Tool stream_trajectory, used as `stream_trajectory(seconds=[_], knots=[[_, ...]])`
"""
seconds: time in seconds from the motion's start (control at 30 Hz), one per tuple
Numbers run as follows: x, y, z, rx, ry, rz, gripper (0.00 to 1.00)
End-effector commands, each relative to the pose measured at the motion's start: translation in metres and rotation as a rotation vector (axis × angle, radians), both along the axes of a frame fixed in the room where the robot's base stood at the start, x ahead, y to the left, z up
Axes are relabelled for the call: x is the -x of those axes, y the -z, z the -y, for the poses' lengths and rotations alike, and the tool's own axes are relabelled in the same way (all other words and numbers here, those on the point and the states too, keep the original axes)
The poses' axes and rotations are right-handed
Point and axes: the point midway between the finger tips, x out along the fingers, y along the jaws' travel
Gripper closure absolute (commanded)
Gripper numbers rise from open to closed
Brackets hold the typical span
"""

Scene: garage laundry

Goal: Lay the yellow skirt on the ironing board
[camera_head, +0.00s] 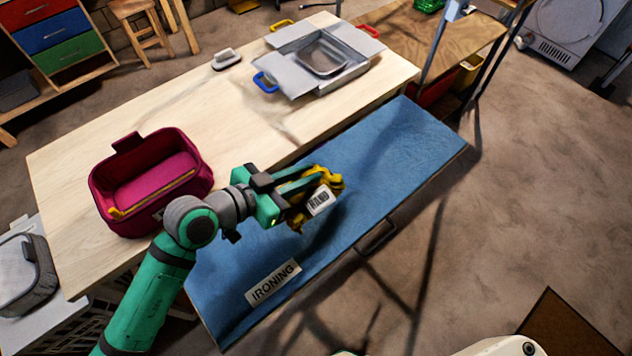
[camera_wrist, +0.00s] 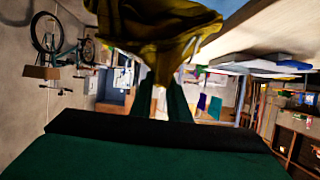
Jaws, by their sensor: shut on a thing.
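The yellow skirt (camera_head: 296,218) is a crumpled yellow bundle with a white barcode tag (camera_head: 319,200). My gripper (camera_head: 307,178) is shut on it. In the camera_head view the skirt shows over the blue ironing board (camera_head: 400,155), near its middle; I cannot tell if it touches the board. In the camera_wrist view the skirt (camera_wrist: 165,35) hangs across the top of the picture, past my fingertips (camera_wrist: 160,95). The ironing board carries a white "IRONING" label (camera_head: 273,284) at its near-left end. The rest of the board's top is bare.
A wooden table (camera_head: 70,165) adjoins the board. On it stand a dark red fabric basket (camera_head: 200,170), a grey open-lidded box (camera_head: 350,75) with coloured handles, and a small brush-like item (camera_head: 226,60). Open floor (camera_head: 540,180) lies to the right.

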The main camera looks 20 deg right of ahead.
Motion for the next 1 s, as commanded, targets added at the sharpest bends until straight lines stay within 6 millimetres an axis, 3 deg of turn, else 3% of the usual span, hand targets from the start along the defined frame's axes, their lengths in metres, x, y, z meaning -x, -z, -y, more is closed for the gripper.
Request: stream_trajectory(seconds=[0.23,0.53,0.73,1.0], knots=[[-0.015,0.037,0.025,0.000,-0.002,-0.003,1.00],[-0.022,0.053,0.035,0.001,-0.004,-0.002,1.00],[-0.023,0.080,0.035,0.000,-0.007,-0.004,1.00],[-0.023,0.085,0.036,-0.001,-0.006,-0.001,1.00]])
